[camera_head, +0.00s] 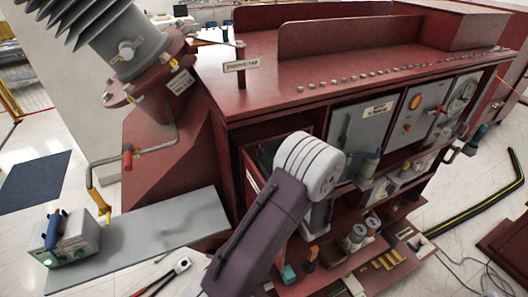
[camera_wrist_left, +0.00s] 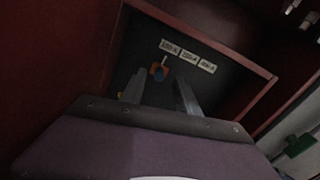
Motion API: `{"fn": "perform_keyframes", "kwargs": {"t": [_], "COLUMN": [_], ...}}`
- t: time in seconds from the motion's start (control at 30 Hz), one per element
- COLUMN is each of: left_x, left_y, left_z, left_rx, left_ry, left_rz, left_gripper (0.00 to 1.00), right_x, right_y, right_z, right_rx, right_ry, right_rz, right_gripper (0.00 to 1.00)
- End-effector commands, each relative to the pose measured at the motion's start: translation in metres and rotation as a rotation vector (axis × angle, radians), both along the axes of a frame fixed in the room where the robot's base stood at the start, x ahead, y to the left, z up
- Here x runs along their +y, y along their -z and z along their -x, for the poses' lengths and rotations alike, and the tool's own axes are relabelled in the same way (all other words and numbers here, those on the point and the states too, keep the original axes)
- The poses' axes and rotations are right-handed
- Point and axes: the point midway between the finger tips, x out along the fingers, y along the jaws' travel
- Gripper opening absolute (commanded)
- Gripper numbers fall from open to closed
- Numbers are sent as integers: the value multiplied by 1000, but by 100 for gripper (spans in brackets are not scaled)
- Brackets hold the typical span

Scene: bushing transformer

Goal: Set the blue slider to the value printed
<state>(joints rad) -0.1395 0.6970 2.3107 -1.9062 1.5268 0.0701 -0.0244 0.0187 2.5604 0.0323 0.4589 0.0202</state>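In the head view, the arm's white joint and purple link hide the fingers. My right gripper is not seen.
The red frame (camera_wrist_left: 225,57) closes around the fingers. In the head view, the red cabinet (camera_head: 225,80) has grey panels (camera_head: 360,125) right of the arm. Shelves with small parts lie below. A box with a blue handle (camera_head: 58,228) stands on a grey plate (camera_head: 150,232) at left.

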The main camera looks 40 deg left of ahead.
Motion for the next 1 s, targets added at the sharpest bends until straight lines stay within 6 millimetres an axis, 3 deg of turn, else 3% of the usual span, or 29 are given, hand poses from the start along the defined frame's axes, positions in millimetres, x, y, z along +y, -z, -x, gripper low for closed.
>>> {"fn": "perform_keyframes", "kwargs": {"t": [0.03, 0.2, 0.5, 0.63, 1.0], "left_x": [10, 27, 30, 30, 31], "left_y": [-5, -2, 0, 0, 0], "left_z": [-3, -13, -16, -16, -16], "left_rx": [1, 2, 0, 0, -1], "left_ry": [-6, -2, 0, 0, 0], "left_rz": [0, 1, 0, 0, 0], "left_gripper": [38, 38, 38, 2, 0], "right_x": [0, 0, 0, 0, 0], "right_y": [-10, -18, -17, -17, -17], "right_z": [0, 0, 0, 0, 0], "right_rx": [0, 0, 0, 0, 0], "right_ry": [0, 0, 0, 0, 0], "right_rz": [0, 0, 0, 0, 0], "right_gripper": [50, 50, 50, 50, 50]}}
